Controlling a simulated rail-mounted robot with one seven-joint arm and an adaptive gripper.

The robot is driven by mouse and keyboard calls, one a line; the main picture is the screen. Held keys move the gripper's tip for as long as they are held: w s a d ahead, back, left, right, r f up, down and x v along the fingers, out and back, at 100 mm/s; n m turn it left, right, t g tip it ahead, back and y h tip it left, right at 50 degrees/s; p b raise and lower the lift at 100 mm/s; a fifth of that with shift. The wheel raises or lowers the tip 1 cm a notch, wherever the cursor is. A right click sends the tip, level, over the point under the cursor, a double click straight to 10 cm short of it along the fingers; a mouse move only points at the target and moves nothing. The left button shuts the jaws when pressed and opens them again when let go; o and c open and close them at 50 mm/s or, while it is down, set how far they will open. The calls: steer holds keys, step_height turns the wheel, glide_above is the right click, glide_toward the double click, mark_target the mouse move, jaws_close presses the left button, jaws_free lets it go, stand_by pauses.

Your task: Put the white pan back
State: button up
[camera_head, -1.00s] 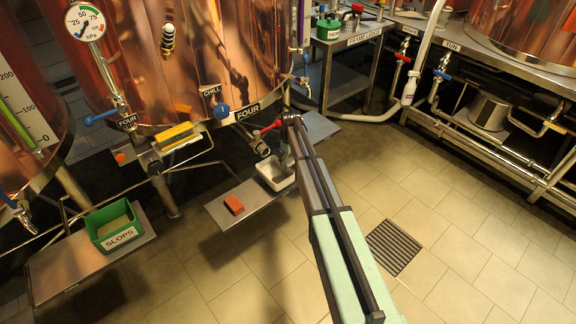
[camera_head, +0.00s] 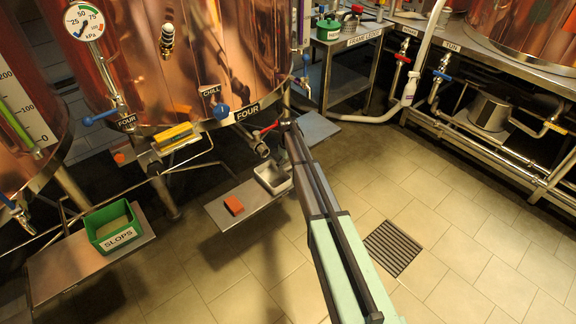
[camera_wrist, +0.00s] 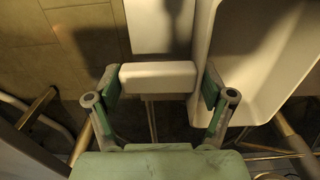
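The white pan (camera_head: 262,184) is a shallow rectangular tray on the low metal shelf under the copper vessel marked FOUR. My arm hides part of it in the head view. In the wrist view the pan (camera_wrist: 262,60) fills the upper right, its inside partly in shadow. My gripper (camera_wrist: 160,88) has its two green-padded fingers spread wide beside the pan. A white block-like piece (camera_wrist: 158,77) lies between the fingers, close to both pads. I cannot tell whether it is part of the pan or whether the pads touch it.
A green SLOPS bin (camera_head: 113,228) stands on another low shelf. Valves and pipes hang close above the pan. The tiled floor around the drain grate (camera_head: 393,248) is clear.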

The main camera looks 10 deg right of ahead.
steer(key=shift+o, duration=0.7)
step_height(320, 180, up, 12)
steer(key=p, duration=0.1)
steer(key=s+a+f+m+g, duration=0.1)
steer(key=s+f, duration=0.6)
steer(key=s, duration=0.3)
steer(key=s+a+f+g, duration=0.1)
steer(key=s+f, duration=0.6)
steer(key=s, duration=0.3)
steer(key=s+a+f+m+g, duration=0.1)
steer(key=s+f, duration=0.6)
steer(key=s, duration=0.4)
steer(key=s+a+f+m+g, duration=0.1)
steer(key=s+g, duration=0.1)
steer(key=s, duration=1.7)
steer(key=s+a+f+m+g, duration=0.1)
steer(key=s+f+m+g, duration=0.1)
steer(key=s, duration=1.8)
steer(key=shift+s+a+f+g, duration=0.15)
steer(key=shift+a+g, duration=0.05)
steer(key=shift+g, duration=0.2)
